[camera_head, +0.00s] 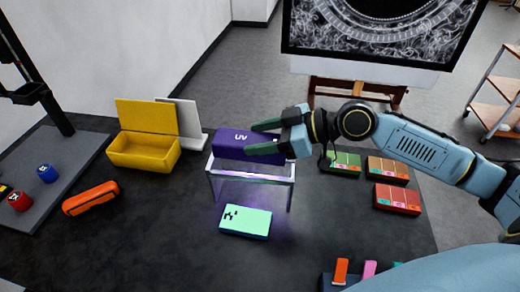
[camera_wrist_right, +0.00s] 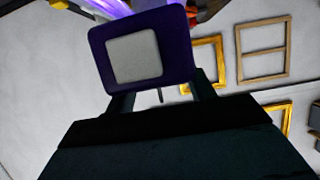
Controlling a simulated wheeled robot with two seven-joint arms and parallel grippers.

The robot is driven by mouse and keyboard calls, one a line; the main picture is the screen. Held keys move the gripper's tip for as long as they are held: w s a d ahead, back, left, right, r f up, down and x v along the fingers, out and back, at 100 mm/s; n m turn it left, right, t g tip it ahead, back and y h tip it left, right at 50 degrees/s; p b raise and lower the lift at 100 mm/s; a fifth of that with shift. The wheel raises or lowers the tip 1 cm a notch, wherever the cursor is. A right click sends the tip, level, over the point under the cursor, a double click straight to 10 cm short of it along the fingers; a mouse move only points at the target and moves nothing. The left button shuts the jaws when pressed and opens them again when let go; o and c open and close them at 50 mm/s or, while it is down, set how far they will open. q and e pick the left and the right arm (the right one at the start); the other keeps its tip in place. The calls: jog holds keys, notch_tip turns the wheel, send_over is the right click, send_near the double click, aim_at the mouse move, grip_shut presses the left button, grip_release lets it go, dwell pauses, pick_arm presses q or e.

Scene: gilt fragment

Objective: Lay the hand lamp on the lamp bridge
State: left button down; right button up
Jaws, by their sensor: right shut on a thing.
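The hand lamp (camera_head: 232,146) is a dark purple block marked "UV". My right gripper (camera_head: 266,137) comes in from the right and is shut on its right end. The lamp is at the top of the lamp bridge (camera_head: 278,180), a clear, pale-edged stand with legs; I cannot tell if they touch. Purple light shows under the lamp, around a mint-green block (camera_head: 246,220) with dark marks at the bridge's front. In the right wrist view the lamp (camera_wrist_right: 178,62) shows its end with a grey square panel, between the fingers. My left gripper is not in view.
An open yellow box (camera_head: 143,152) with a white panel behind it stands left of the bridge. An orange case (camera_head: 90,198) lies in front of that box. Green, orange and red trays (camera_head: 397,200) stand to the right.

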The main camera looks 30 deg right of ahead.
notch_tip(320, 180, down, 3)
jog(key=shift+f, duration=0.35)
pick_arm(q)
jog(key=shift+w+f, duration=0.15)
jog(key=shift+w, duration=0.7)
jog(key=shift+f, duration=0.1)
pick_arm(e)
jog(key=shift+f, duration=0.1)
jog(key=o, duration=1.2)
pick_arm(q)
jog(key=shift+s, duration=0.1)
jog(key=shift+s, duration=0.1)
